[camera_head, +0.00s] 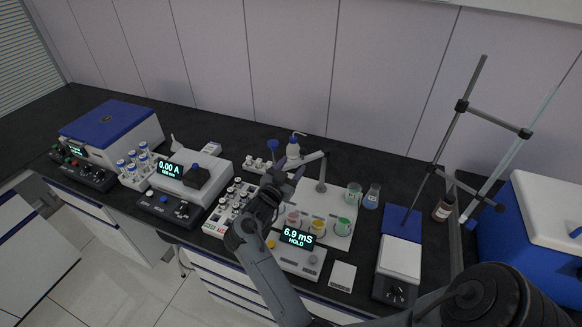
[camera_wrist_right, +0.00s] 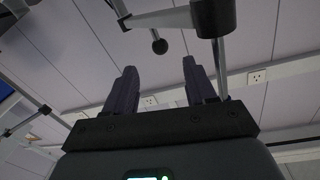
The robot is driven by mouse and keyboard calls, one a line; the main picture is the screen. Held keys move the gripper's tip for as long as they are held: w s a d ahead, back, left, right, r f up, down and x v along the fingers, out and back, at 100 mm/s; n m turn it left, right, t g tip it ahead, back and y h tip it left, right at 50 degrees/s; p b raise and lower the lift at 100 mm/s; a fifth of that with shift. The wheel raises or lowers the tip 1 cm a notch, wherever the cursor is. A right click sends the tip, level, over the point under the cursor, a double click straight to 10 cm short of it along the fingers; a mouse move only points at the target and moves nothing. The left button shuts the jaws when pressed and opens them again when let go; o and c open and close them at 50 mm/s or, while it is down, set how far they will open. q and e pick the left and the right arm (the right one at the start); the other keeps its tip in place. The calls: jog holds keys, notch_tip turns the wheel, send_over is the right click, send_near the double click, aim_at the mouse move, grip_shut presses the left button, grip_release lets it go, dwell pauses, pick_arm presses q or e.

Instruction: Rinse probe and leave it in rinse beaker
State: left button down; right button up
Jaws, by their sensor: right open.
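My right gripper (camera_head: 284,178) is raised over the meter area in the head view, with its fingers pointing to the back. In the right wrist view its two fingers (camera_wrist_right: 160,82) stand apart with nothing between them. A grey holder arm (camera_wrist_right: 165,18) and a small dark round tip (camera_wrist_right: 159,46) show beyond the fingers; I cannot tell whether that tip is the probe. In the head view the holder's post (camera_head: 321,184) stands on a white tray. A clear beaker (camera_head: 353,193) stands right of it; I cannot tell whether it is the rinse beaker. My left gripper is out of view.
A meter (camera_head: 298,236) reads 6.9 mS HOLD. Pink (camera_head: 293,217), yellow (camera_head: 318,227) and green (camera_head: 343,227) cups stand behind it. A clamp stand (camera_head: 440,140) rises at right.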

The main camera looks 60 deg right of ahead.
aim_at(276, 146)
jog(key=shift+s+d+r+t, duration=0.15)
jog(key=shift+s+d+t, duration=0.05)
jog(key=shift+d+t, duration=0.3)
notch_tip(276, 146, up, 5)
jog(key=s+d+n+t+y+p, duration=0.1)
jog(key=s+n+t+y+p, duration=0.15)
jog(key=n+t, duration=0.5)
jog(key=a+r+n+t+y+p, duration=0.2)
jog(key=a+n+t+y, duration=0.4)
jog(key=a+y, duration=0.1)
jog(key=shift+r+p+x, duration=0.2)
jog(key=shift+p+x, duration=0.1)
jog(key=shift+x, duration=4.8)
